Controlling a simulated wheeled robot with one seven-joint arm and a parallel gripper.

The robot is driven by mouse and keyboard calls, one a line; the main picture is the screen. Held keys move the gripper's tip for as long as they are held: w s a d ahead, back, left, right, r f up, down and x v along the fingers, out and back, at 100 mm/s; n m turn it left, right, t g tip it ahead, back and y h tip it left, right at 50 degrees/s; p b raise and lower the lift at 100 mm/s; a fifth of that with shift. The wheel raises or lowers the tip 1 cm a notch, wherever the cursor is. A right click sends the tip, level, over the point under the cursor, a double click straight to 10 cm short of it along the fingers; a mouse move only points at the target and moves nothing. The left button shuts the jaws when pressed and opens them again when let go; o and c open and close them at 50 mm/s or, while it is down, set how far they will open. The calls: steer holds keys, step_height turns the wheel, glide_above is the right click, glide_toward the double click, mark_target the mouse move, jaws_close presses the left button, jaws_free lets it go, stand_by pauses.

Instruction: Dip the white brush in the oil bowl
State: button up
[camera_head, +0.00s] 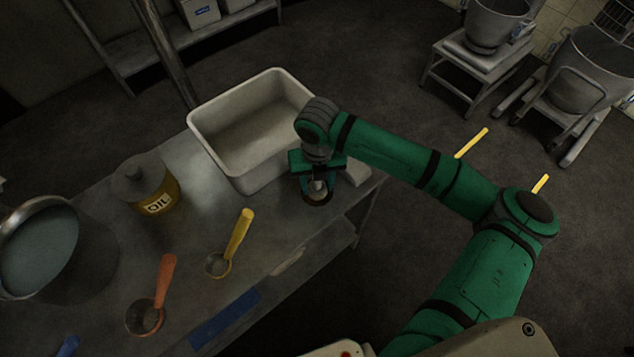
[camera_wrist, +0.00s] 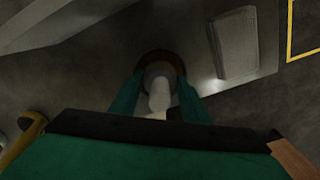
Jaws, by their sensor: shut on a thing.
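My gripper (camera_head: 318,184) points down near the table's far right corner and is shut on the white brush (camera_head: 317,187). In the wrist view the pale brush (camera_wrist: 159,95) stands between the two green fingers (camera_wrist: 158,102). The small round oil bowl (camera_head: 318,201), dark with a brownish rim, is directly under the gripper. Its rim (camera_wrist: 179,64) also shows around the brush's far end in the wrist view. The brush's lower end appears to be at or inside the bowl, but I cannot tell whether it touches the oil.
A large white tub (camera_head: 212,143) stands just left of my gripper. A brown oil jar (camera_head: 158,192), a big metal pot (camera_head: 90,250), a yellow-handled scoop (camera_head: 240,232) and an orange-handled scoop (camera_head: 165,275) stand further left. A flat grey block (camera_wrist: 236,45) lies right of the bowl.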

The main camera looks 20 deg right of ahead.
steer(key=shift+f, duration=0.45)
stand_by(1.2)
steer(key=shift+r, duration=0.1)
steer(key=shift+r, duration=3.45)
